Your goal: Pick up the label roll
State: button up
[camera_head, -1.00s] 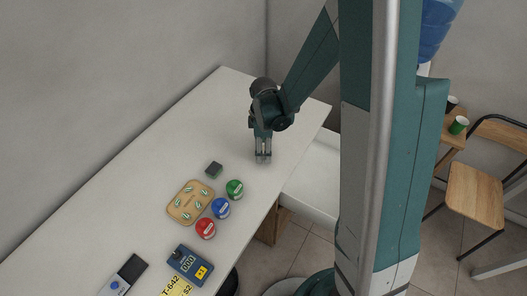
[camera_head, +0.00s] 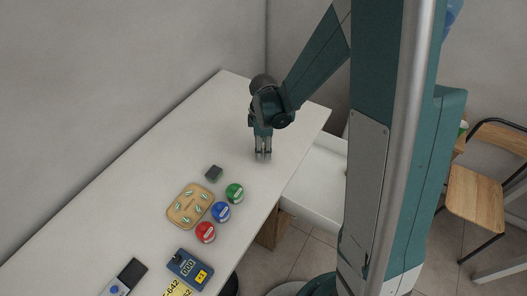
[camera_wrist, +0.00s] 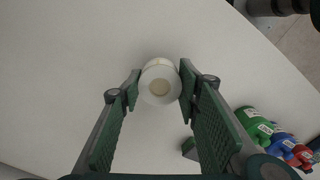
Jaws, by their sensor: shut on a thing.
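In the head view my gripper (camera_head: 263,156) points down at the far end of the white counter (camera_head: 130,160). The roll is too small and pale to make out there. I cannot tell whether it still touches the counter.
A small dark block (camera_head: 214,173) lies nearest my gripper. Beyond it are a wooden tray (camera_head: 172,214) and green (camera_head: 234,193), blue (camera_head: 221,211) and red (camera_head: 205,232) round containers. A blue device (camera_head: 188,268) is nearer the front. The far counter end is clear.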

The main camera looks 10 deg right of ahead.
jog(key=shift+r, duration=3.65)
